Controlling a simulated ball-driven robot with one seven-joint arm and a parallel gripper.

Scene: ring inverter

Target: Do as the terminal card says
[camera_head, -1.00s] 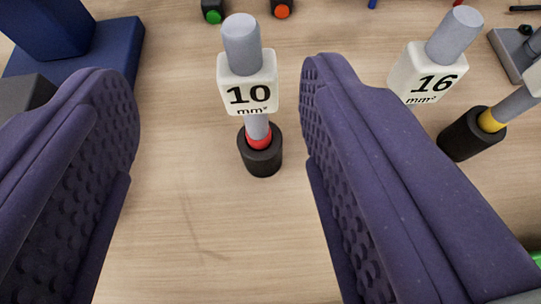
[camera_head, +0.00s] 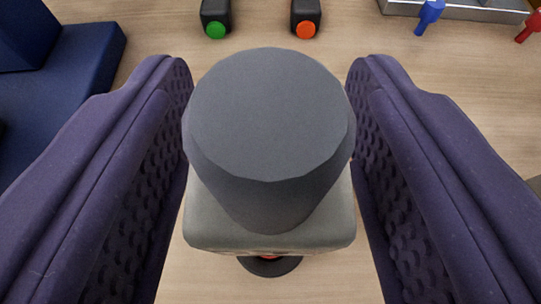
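The grey round-topped tool (camera_head: 268,115) stands upright in the middle of the view, seen from almost straight above. Its pale block (camera_head: 270,238) shows below the cap, with its marking out of sight. A bit of its dark round foot (camera_head: 270,266) shows beneath. My gripper (camera_head: 270,150) is open, with one purple ribbed finger on each side of the tool. The fingers are very close to the cap and block; I see no clear grip on it. The terminal card is not in view.
A dark blue stand (camera_head: 75,85) is at the left. A green-ended black piece (camera_head: 215,18) and an orange-ended one (camera_head: 305,18) lie at the back. A grey tray (camera_head: 470,10) with a blue connector (camera_head: 429,14) and a red one (camera_head: 531,28) is at the back right.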

